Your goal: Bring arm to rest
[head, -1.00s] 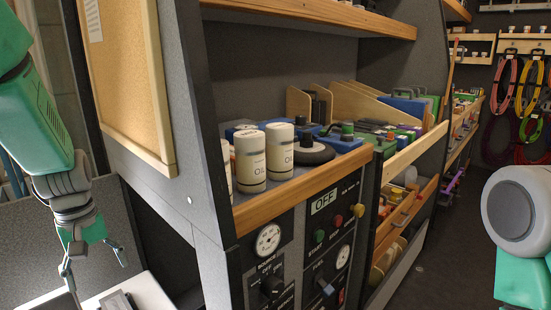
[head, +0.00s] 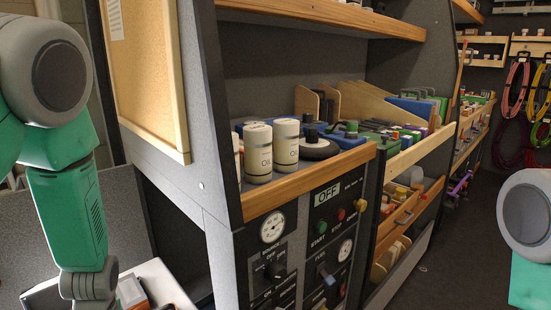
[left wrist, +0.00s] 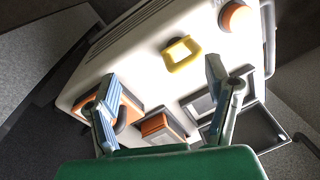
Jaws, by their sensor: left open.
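My left arm, green with grey joints, hangs down at the left of the head view; its gripper is below the frame there. In the left wrist view my left gripper (left wrist: 163,103) is open, its two fingers wide apart with nothing between them. It is above a white surface (left wrist: 140,55) that carries a yellow ring-like piece (left wrist: 182,53) and orange-and-grey items (left wrist: 160,126). I cannot tell how far above it is. Only a grey joint and a green link of my right arm show at the right edge of the head view; its gripper is out of view.
A grey workbench shelf with a wooden edge (head: 310,181) holds white oil bottles (head: 285,145). Below is a control panel with an OFF sign (head: 327,195). A corkboard (head: 146,75) is at the left. Coloured cords (head: 515,85) hang at the far right. Dark floor (head: 440,235) is clear.

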